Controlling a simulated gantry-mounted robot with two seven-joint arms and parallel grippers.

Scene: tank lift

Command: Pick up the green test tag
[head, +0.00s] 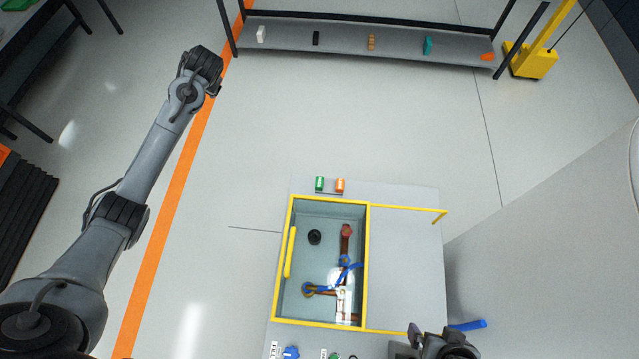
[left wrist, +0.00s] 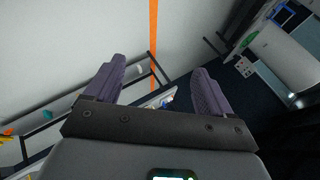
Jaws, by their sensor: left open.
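A small green piece (head: 319,184), likely the green test tag, stands beside an orange piece (head: 340,185) at the far edge of the grey base, just behind the yellow-rimmed tank (head: 368,250). My left gripper (head: 210,72) is far up and left of it, near the low shelf. The left wrist view shows its two purple fingers (left wrist: 158,88) spread apart with nothing held between them. My right gripper (head: 440,345) is partly in view at the bottom edge, right of the tank; its fingers are not clear.
Inside the tank are a black round part (head: 314,237), a brown pipe with a red top and blue pieces. A low shelf (head: 370,48) with several small objects stands at the back. A yellow stand (head: 530,60) is right of it. Open floor lies between shelf and tank.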

